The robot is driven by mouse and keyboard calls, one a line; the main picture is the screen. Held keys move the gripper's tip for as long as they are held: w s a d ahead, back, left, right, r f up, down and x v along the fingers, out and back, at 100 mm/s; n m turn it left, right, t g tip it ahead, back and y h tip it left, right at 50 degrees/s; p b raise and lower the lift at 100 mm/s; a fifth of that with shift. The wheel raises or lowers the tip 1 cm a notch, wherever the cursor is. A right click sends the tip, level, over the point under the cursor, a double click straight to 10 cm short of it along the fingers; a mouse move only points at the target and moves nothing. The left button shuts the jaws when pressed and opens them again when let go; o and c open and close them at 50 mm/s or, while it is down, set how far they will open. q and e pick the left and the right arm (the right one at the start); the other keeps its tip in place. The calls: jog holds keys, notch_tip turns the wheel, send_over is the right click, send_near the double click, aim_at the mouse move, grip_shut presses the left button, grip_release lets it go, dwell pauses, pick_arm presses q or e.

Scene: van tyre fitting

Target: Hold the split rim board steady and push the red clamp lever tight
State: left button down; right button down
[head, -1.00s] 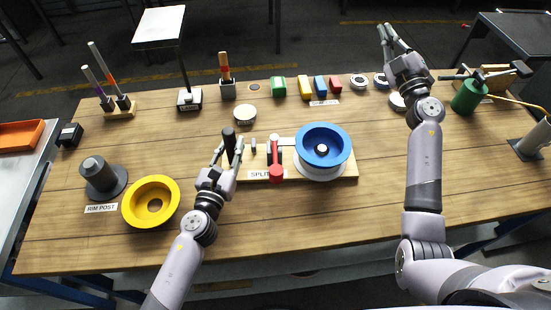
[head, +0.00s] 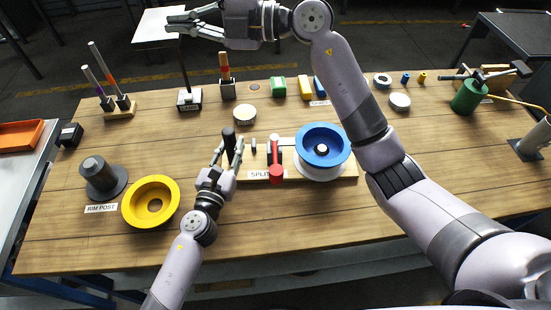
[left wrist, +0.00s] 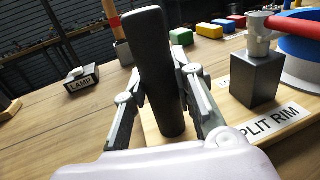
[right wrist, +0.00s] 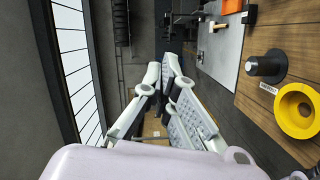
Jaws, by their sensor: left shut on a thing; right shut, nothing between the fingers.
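The split rim board (head: 352,173) lies mid-bench with a "SPLIT RIM" label on its front. My left gripper (head: 232,150) is shut around the upright black handle (head: 229,138) at its left end; the handle stands between the fingers in the left wrist view (left wrist: 160,80). The red clamp lever (head: 276,162) points toward the front edge, right of the handle. Its red arm partly shows in the left wrist view (left wrist: 292,24). A blue rim (head: 322,142) on a white base sits at the board's right. My right gripper (head: 172,22) is shut, empty, raised high above the rear left of the bench.
A yellow rim (head: 130,203) and the dark rim post (head: 96,172) stand left of the board. A lamp (head: 189,98), coloured blocks (head: 278,86) and a pale disc (head: 245,115) lie behind. A green can (head: 468,97) is far right. The front strip is clear.

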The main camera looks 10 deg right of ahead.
jog(key=s+a+f+n+g+h, duration=0.5)
jog(key=s+a+f+h, duration=0.4)
jog(key=s+f, duration=0.3)
jog(key=s+d+f+t+h, duration=0.1)
jog(key=d+f+h, duration=0.4)
jog(key=d+f, duration=0.2)
jog(key=s+d+f+t+h, duration=0.2)
jog(key=d+f+h, duration=0.3)
jog(key=d, duration=0.7)
jog(key=shift+f+m+t+h, duration=0.3)
jog(key=shift+f+m, duration=0.1)
jog(key=shift+f, duration=1)
jog(key=shift+d, duration=0.1)
jog(key=shift+d, duration=0.6)
